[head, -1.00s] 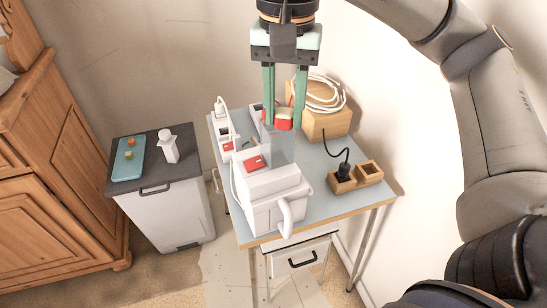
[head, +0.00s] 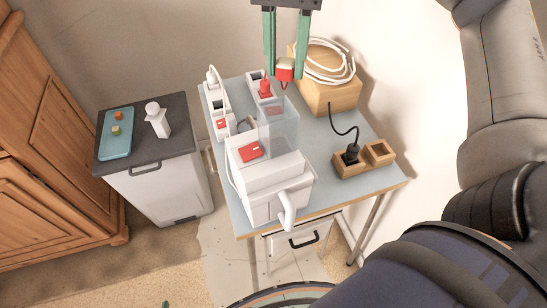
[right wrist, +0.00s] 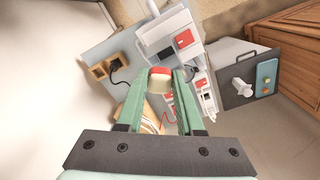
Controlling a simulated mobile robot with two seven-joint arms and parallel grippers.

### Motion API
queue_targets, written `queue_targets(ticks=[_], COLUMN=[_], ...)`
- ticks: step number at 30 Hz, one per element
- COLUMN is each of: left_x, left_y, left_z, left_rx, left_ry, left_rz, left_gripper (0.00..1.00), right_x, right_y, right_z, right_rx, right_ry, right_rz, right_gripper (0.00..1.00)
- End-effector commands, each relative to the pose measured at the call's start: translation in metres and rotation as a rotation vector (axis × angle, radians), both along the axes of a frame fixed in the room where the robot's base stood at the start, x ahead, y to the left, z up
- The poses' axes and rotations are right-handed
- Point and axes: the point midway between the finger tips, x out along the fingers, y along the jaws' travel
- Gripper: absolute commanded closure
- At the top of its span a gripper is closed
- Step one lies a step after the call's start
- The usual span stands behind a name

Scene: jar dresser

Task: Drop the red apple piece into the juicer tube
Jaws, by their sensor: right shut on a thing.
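The apple piece (head: 285,73), red with a pale side, is between the fingertips of my right gripper (head: 286,70). In the right wrist view the piece (right wrist: 160,80) sits between both green fingers (right wrist: 161,88). The white juicer (head: 262,178) stands on the blue-grey table with its clear tube (head: 280,135) upright at the back. In the head view the piece appears above and slightly right of the tube, apart from it; its exact height is unclear. A small green tip at the bottom edge may be my left gripper (head: 165,303); its jaws are hidden.
Behind the tube is a red plug (head: 265,88) in a white socket strip. A wooden box with white cable (head: 330,92) stands at right, near a wooden socket block (head: 365,158). A grey-topped cabinet (head: 178,115) holds a blue tray and a white bottle.

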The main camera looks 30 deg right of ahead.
Motion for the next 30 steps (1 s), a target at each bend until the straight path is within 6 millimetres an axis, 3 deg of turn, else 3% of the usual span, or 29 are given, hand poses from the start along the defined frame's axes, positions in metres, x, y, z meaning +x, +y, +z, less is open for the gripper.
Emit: queue_targets(ticks=[1, 7, 17, 18, 27, 30], left_x=[0.000, -0.001, -0.001, -0.001, -0.001, -0.001], left_y=[0.000, 0.000, 0.000, 0.000, 0.000, 0.000], left_z=[-0.012, -0.027, -0.029, -0.029, -0.029, -0.029], left_rx=[0.000, 0.000, 0.001, 0.001, 0.001, 0.001], left_ry=[0.001, 0.002, 0.003, 0.003, 0.003, 0.003], left_rz=[0.000, 0.000, 0.000, 0.000, 0.000, 0.000], left_gripper=[0.50, 0.50, 0.50, 0.50, 0.50, 0.50], right_x=[0.000, 0.000, 0.000, 0.000, 0.000, 0.000], right_y=[0.000, 0.000, 0.000, 0.000, 0.000, 0.000], right_z=[-0.012, -0.033, -0.036, -0.036, -0.036, -0.036], right_rx=[0.000, 0.000, 0.000, 0.000, 0.001, 0.001], right_ry=[0.000, -0.001, -0.001, -0.001, -0.001, -0.001], right_rz=[0.000, -0.001, -0.001, -0.001, -0.001, -0.001], right_gripper=[1.00, 1.00, 1.00, 0.63, 0.29, 0.29])
